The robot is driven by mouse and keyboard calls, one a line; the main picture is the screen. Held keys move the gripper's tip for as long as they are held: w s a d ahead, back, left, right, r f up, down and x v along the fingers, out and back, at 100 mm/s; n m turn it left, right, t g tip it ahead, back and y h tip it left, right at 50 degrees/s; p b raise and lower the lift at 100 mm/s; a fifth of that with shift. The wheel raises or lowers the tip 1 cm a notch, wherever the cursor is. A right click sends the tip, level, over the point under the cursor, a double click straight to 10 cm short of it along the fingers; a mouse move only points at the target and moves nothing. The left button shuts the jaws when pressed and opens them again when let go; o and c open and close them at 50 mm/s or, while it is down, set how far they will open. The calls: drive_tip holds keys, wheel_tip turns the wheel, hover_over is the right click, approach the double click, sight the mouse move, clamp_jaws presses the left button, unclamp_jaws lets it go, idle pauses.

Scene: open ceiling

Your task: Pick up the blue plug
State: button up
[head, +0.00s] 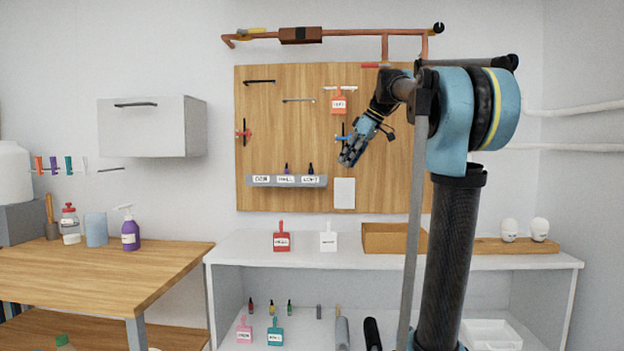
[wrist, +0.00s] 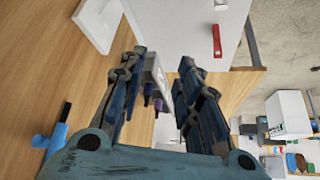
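A dark blue plug (head: 310,169) stands upright in a grey labelled rail (head: 253,181) on the wooden pegboard, at the rail's right label. A purple plug (head: 286,169) stands to its left. My gripper (head: 347,160) is in front of the pegboard, to the right of the rail, pointing down and left. In the wrist view its fingers (wrist: 168,70) are spread apart with nothing held between them. The end of the rail (wrist: 156,72) shows in the gap, beyond the fingertips, with a purple plug (wrist: 160,104) and a darker plug (wrist: 149,90) partly hidden by the left finger.
A blue valve handle (wrist: 50,142) is on the board near my gripper. A white card (head: 344,192) is below it. A white shelf (head: 345,260) below holds a red tag (head: 282,241), a white tag (head: 328,241) and a wooden box (head: 393,240). A copper pipe (head: 350,32) runs above.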

approach(311, 172)
drive_tip(key=shift+w+a+f, duration=0.2)
drive_tip(key=shift+w+f, duration=0.2)
drive_tip(key=shift+f, duration=0.15)
drive_tip(key=shift+w+a+f, duration=0.2)
drive_tip(key=shift+w+f, duration=0.2)
drive_tip(key=shift+f, duration=0.2)
drive_tip(key=shift+w+a, duration=0.25)
drive_tip(key=shift+a, duration=0.25)
drive_tip(key=shift+w+a, duration=0.2)
drive_tip(key=shift+a, duration=0.35)
drive_tip(key=shift+x, duration=1.4)
drive_tip(key=shift+d, duration=0.1)
drive_tip(key=c, duration=0.7)
